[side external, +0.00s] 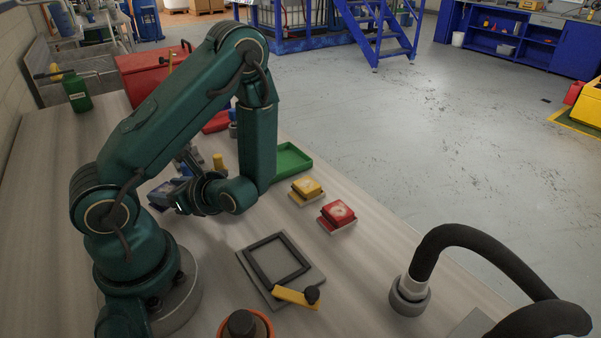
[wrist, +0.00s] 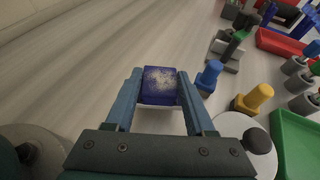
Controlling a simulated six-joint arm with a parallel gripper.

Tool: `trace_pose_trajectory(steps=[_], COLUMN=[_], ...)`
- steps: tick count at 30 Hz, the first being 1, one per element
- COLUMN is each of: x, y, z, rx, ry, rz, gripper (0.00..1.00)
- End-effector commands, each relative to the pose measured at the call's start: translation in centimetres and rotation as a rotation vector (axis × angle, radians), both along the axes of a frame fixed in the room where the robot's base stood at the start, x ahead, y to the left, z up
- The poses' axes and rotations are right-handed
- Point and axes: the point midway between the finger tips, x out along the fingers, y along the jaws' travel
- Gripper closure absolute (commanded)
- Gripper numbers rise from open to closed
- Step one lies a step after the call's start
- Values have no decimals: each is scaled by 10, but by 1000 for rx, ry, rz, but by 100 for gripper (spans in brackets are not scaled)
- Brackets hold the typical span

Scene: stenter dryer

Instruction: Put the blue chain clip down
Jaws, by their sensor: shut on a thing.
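The blue chain clip (wrist: 160,86) is a small dark blue block with a pale, worn face. It sits between the two fingers of my gripper (wrist: 158,92) in the wrist view, and the fingers are shut on it. In the side view my gripper (side external: 165,193) is low over the table behind my forearm, and the clip is hard to make out there. I cannot tell whether the clip touches the table. A yellow clip (side external: 307,187) and a red clip (side external: 338,212) each sit on a small pale base to the right.
A green tray (side external: 293,158) lies beyond my forearm. Blue (wrist: 209,76) and yellow (wrist: 254,98) pegs stand right of my gripper. A grey plate with a square frame (side external: 290,281) and yellow handle lies in front. Bare table (wrist: 60,90) shows left of the clip.

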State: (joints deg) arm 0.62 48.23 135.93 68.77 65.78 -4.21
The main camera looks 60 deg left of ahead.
Motion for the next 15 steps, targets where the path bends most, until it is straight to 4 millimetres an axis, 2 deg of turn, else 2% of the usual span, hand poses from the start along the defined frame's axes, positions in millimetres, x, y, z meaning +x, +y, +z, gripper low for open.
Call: trace_pose_trajectory(steps=[9, 15], x=[0, 0], y=[0, 0], z=[43, 63], rx=[4, 4], ry=[-8, -5], rz=[3, 3], gripper=[100, 100])
